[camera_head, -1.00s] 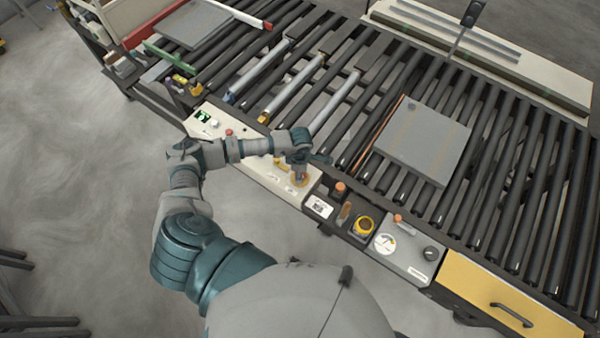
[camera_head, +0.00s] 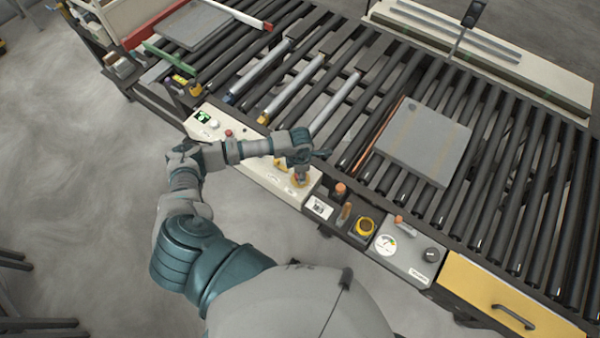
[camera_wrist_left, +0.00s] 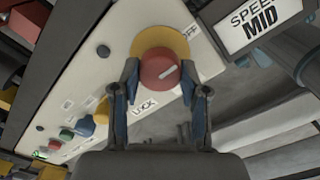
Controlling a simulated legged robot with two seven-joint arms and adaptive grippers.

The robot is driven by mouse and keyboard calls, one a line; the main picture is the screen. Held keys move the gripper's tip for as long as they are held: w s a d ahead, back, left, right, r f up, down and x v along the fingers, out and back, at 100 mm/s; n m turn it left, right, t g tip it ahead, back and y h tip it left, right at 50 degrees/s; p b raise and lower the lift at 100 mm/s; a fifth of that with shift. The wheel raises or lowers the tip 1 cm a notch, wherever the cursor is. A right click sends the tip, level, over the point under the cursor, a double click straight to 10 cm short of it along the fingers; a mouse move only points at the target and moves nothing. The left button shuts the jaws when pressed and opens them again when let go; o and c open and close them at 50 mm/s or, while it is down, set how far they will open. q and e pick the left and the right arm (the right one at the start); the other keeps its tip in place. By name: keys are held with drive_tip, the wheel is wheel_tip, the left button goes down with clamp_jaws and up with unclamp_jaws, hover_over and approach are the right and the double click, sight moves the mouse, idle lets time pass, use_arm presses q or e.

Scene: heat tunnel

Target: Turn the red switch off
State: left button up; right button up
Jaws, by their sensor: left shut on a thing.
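The red switch (camera_wrist_left: 158,72) is a round red knob with a pale pointer mark, set on a yellow disc (camera_wrist_left: 160,38) on the cream control panel (camera_wrist_left: 85,80). In the left wrist view the fingers of my left gripper (camera_wrist_left: 158,80) stand on either side of the knob and are shut on it. The pointer slants up to the right. An "OFF" label is partly visible at the upper right, and a "LOCK" label is below the knob. In the head view my left gripper (camera_head: 300,172) is over the yellow disc and mostly hides the knob. My right gripper is not visible.
A "SPEED MID" display (camera_wrist_left: 262,22) is close to the right of the knob. Other knobs and buttons line the panel. The roller conveyor (camera_head: 330,95) lies behind it, carrying a grey plate (camera_head: 423,140). Open floor (camera_head: 90,190) lies to the left.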

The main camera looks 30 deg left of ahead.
use_arm(q)
drive_tip(key=shift+w, duration=0.1)
drive_tip(key=o, duration=1.1)
drive_tip(key=shift+o, duration=0.2)
drive_tip(key=shift+r, duration=0.1)
wheel_tip(320, 180, up, 12)
drive_tip(key=shift+f, duration=0.2)
drive_tip(key=shift+w+a, duration=0.1)
